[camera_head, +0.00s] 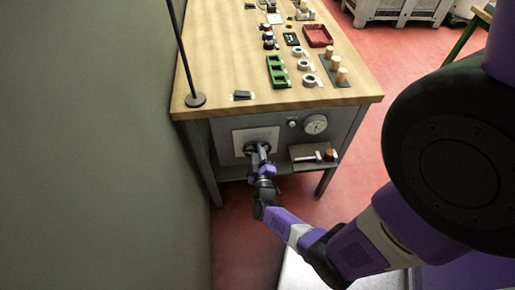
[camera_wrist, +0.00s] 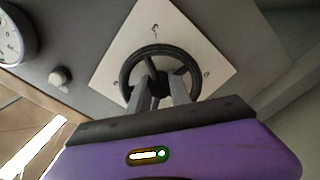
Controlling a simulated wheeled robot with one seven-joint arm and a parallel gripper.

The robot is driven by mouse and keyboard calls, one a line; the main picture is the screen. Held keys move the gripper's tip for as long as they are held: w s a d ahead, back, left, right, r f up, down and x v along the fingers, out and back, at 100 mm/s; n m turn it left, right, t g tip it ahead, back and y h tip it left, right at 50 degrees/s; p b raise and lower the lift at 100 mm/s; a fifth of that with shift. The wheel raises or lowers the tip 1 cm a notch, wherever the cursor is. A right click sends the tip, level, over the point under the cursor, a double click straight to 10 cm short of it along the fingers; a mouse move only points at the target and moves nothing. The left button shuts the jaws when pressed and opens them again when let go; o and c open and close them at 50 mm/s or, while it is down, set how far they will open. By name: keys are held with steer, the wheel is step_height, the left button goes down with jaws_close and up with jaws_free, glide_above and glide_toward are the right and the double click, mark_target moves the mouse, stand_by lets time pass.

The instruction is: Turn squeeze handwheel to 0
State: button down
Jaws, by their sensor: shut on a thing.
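The squeeze handwheel (camera_wrist: 187,56) is a black spoked wheel in front of a pale square plate with small marks. The plate (camera_head: 239,136) is on the grey front panel below the tabletop in the head view. In the wrist view the plate (camera_wrist: 205,32) looks turned, with marks near its top, left and right corners. My gripper (camera_wrist: 160,88) reaches the wheel's middle and is shut on the handwheel near its hub. In the head view my gripper (camera_head: 258,150) covers most of the wheel. The marks are too small to read surely.
A round gauge (camera_head: 315,124) and a small knob (camera_head: 292,123) are right of the plate. A small shelf (camera_head: 303,165) below them holds a mallet-like tool (camera_head: 329,155). The wooden tabletop (camera_head: 225,60) holds corks, rings, a green tray (camera_head: 277,71) and a red tray (camera_head: 317,36).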

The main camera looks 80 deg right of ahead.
steer(key=n+p, duration=0.1)
steer(key=n, duration=0.3)
steer(key=shift+s+n+p, duration=0.1)
steer(key=shift+n+p, duration=0.3)
steer(key=shift+n, duration=1.3)
steer(key=c, duration=1.5)
jaws_free()
steer(key=shift+o, duration=0.2)
steer(key=v, duration=0.7)
steer(key=shift+a, duration=0.35)
steer(key=shift+s, duration=0.1)
